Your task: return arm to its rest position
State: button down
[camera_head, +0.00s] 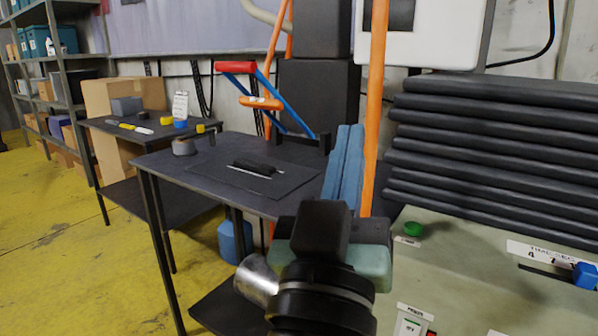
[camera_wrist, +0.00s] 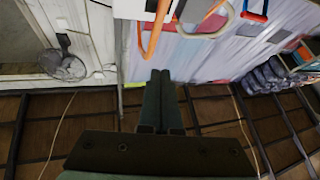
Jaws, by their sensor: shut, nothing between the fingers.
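My gripper (camera_head: 350,132) shows in the head view at the centre right, its two long blue-grey fingers side by side and pointing up. In the wrist view my gripper (camera_wrist: 160,76) has its dark fingers pressed together with nothing between them. In the head view the fingers stand in front of the right edge of the dark table (camera_head: 228,190) and beside an orange post (camera_head: 374,100). The wrist camera looks toward a wall and a ceiling with dark beams. The arm's lower links are partly hidden behind the wrist.
A green-grey machine panel (camera_head: 470,262) with a green button (camera_head: 412,229) lies right of the arm. Yellow floor (camera_head: 75,240) is open at left.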

jog(key=s+a+r+t+y+p, duration=0.1)
jog(key=s+a+r+t+y, duration=0.2)
jog(key=r, duration=0.4)
jog(key=s+a+r+t+y+p, duration=0.1)
jog(key=s+a+r+y, duration=0.15)
jog(key=s+r, duration=0.35)
notch_tip(320, 180, up, 30)
jog(key=w+p, duration=0.1)
jog(key=p, duration=2.9)
jog(key=shift+d+r+n+y, duration=0.25)
jog(key=shift+d+n+y, duration=0.05)
jog(key=shift+d+y, duration=0.1)
jog(key=shift+w, duration=0.1)
